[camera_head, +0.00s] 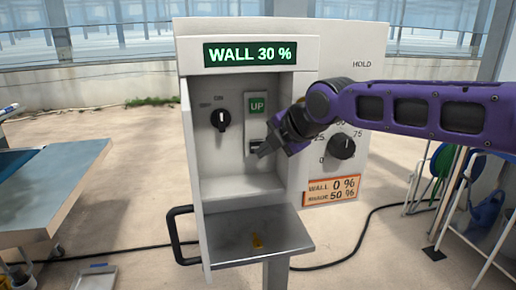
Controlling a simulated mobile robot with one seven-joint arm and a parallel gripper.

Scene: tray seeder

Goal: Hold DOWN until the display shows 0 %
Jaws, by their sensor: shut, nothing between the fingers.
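The display (248,54) at the top of the grey control box reads "WALL 30 %" in white on green. The DOWN button is not visible; my gripper covers the part of the plate below UP. My gripper (262,150) is shut and empty, with its tips at the lower part of that plate. I cannot tell whether the tips touch it. An orange label (331,191) reads "WALL 0 %" with a second line ending in "50 %".
A black OFF/ON switch (220,119) sits left of the buttons. An open metal flap (258,232) and a black handle (179,236) stick out below. A bench (60,190) stands at left.

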